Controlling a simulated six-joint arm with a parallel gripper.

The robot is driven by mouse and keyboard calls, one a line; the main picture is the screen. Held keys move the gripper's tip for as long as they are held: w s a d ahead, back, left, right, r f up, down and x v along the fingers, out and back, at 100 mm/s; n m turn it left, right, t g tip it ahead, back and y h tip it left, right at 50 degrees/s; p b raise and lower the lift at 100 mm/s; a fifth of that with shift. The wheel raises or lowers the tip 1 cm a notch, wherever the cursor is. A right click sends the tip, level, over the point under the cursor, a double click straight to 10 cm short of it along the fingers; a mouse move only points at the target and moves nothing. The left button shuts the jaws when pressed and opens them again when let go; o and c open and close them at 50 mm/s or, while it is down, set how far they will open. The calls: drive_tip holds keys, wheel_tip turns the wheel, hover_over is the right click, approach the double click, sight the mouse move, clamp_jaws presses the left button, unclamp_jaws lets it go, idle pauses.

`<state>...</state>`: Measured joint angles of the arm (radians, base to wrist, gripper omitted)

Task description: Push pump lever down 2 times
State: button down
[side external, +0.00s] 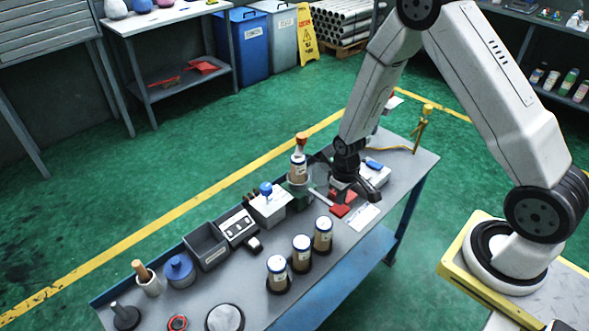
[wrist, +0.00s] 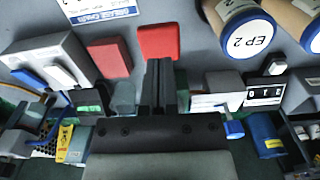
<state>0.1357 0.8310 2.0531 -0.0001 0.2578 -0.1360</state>
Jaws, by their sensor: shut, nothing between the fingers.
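A small red block (side external: 341,211) shows on the bench beside my gripper in the side view. In the wrist view a red pad (wrist: 158,42) lies just beyond my fingertips, and a second, darker red block (wrist: 110,57) is to its left. I cannot tell which red part is the pump lever, or whether it is raised or down. My gripper (wrist: 160,66) is shut and empty, with its fingers pointing at the red pad. In the side view my gripper (side external: 372,193) is low over the bench. I cannot tell whether it touches red.
Several capped canisters (side external: 301,254) stand in front, one marked EP 2 (wrist: 248,38) in the wrist view. An orange-topped tower (side external: 299,166) stands left of my gripper. A white box with blue knob (side external: 268,207) and a dark bin (side external: 207,246) are farther left.

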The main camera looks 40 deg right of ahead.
sight(339, 208)
drive_tip(key=shift+f, duration=0.15)
drive_tip(key=shift+f, duration=2.75)
drive_tip(key=shift+w+r, duration=0.15)
drive_tip(key=shift+r, duration=2.8)
drive_tip(key=shift+r, duration=0.1)
drive_tip(key=shift+a+r, duration=0.1)
drive_tip(key=shift+r, duration=0.15)
drive_tip(key=s+a+r+t, duration=0.1)
drive_tip(key=s+r, duration=0.3)
drive_tip(key=r, duration=0.4)
drive_tip(key=s+a+r+t, duration=0.1)
drive_tip(key=s+a+r, duration=0.2)
drive_tip(key=r, duration=0.6)
drive_tip(key=shift+s+a+r+t, duration=0.3)
drive_tip(key=shift+s+a, duration=0.1)
drive_tip(key=shift+s, duration=0.45)
